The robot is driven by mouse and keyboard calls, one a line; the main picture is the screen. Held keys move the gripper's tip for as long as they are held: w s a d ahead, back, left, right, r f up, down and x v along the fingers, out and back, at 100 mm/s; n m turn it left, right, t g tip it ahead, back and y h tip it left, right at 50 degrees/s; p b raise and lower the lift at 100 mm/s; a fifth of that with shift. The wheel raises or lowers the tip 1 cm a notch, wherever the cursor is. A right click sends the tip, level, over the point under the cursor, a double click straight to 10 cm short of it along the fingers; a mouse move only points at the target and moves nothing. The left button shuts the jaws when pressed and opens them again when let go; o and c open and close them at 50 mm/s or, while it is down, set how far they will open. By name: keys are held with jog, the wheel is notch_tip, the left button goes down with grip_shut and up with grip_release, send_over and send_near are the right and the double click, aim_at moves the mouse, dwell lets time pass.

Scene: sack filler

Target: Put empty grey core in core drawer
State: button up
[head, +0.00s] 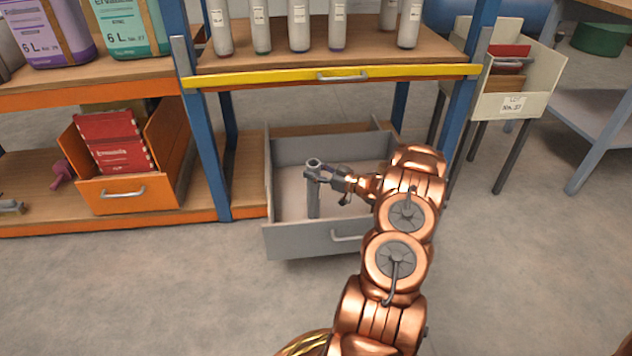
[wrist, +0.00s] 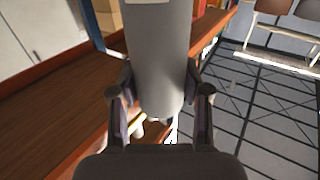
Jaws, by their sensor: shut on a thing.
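The grey core (head: 313,195) is a slim upright tube. My gripper (head: 318,172) is shut on it near its top end in the head view. In the wrist view the core (wrist: 159,60) stands between the two fingers of my gripper (wrist: 160,105). The grey drawer (head: 315,240) is pulled out below the shelf, with a handle on its front. The core's lower part is inside the drawer's outline, behind the front panel. I cannot tell whether its lower end touches the drawer floor.
A yellow-edged shelf (head: 330,76) with several grey bottles is above the drawer. A blue post (head: 205,130) stands left of it. An orange drawer (head: 125,192) with red packs is further left. A pale bin (head: 530,90) stands at right. The floor in front is clear.

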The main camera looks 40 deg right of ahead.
jog(key=shift+f+b, duration=0.55)
jog(key=shift+f, duration=1.2)
jog(key=o, duration=1.1)
jog(key=p+v, duration=0.2)
jog(key=v, duration=0.5)
jog(key=shift+s+p, duration=0.3)
jog(key=shift+p, duration=0.1)
jog(key=shift+w, duration=0.1)
